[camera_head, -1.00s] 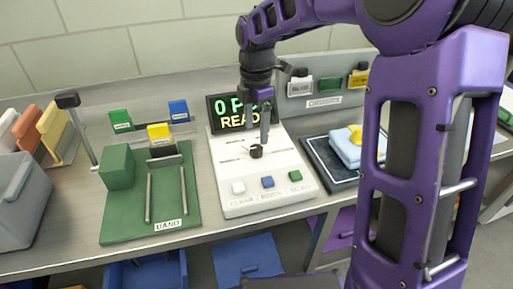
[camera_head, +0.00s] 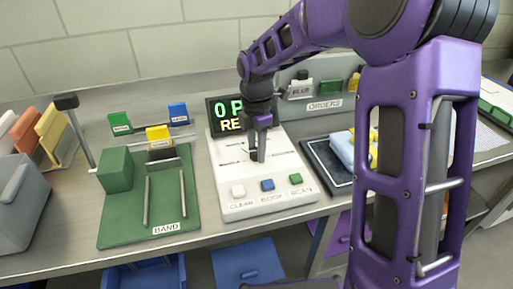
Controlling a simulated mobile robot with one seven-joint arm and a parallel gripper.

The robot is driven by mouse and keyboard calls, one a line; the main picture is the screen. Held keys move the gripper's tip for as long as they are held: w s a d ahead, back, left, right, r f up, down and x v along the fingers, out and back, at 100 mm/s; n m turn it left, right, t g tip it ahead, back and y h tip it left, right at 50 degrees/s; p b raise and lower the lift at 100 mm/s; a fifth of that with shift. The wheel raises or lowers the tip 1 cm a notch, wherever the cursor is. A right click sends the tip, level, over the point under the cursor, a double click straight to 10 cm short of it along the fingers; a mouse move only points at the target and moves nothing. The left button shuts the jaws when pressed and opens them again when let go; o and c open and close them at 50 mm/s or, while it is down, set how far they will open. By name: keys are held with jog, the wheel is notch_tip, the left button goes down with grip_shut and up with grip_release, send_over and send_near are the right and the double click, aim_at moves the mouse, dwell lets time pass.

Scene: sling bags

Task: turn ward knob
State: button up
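A small black knob (camera_head: 254,155) stands on the upper middle of a white console (camera_head: 235,205), among thin marks. The console's display (camera_head: 227,107) shows green and yellow text, partly hidden by my arm. My gripper (camera_head: 259,155) points down at the knob, with its fingers at or around it. The fingers are small and overlap the knob in this view, so I cannot tell whether they touch or grip it.
White, blue and green buttons (camera_head: 267,185) line the console's front. A green BAND board (camera_head: 178,232) with posts and rods stands left. A dark tray (camera_head: 322,163) with a blue folded item (camera_head: 342,150) lies right. An ORDERS rack (camera_head: 324,105) stands behind.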

grip_shut()
